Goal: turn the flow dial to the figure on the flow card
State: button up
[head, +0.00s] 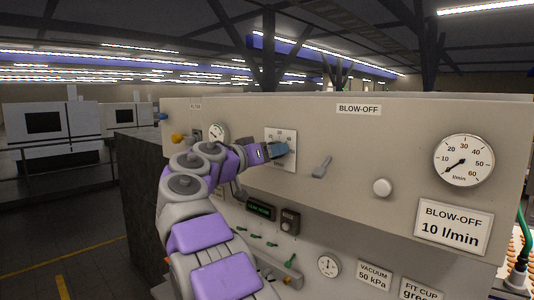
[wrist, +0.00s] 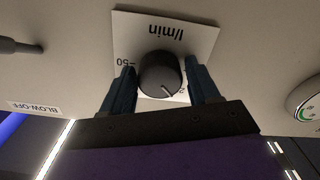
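The flow dial is a round black knob (wrist: 160,75) on a white scale plate (wrist: 195,32), upside down in the wrist view. Its pale mark points to the lower right, near a partly hidden figure; 50 shows at left. My gripper (wrist: 161,80) has one finger on each side of the knob; I cannot tell whether they touch it. In the head view my gripper (head: 278,150) covers the knob in front of the plate (head: 288,136). The flow card (head: 453,228) reads BLOW-OFF 10 l/min. The l/min gauge (head: 464,160) has its needle at lower left, near the low end.
Right of the dial are a grey lever (head: 321,167) and a round white button (head: 382,187). Below are a small pressure gauge (head: 328,266), a vacuum card (head: 374,274) and several green valve handles. The panel face between the lever and button is clear.

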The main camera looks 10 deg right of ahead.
jog(key=shift+d, duration=0.3)
jog(key=shift+c, duration=0.8)
jog(key=shift+w+a, duration=0.1)
jog(key=shift+a, duration=0.1)
jog(key=c, duration=0.5)
jog(key=shift+c, duration=0.2)
jog(key=shift+n, duration=1.1)
jog(key=n+p, duration=0.2)
jog(key=n, duration=0.1)
jog(key=shift+r+p, duration=0.1)
jog(key=shift+p, duration=0.3)
jog(key=n+p, duration=0.3)
jog(key=shift+n, duration=0.4)
jog(key=shift+a+f, duration=0.1)
jog(key=shift+f, duration=0.2)
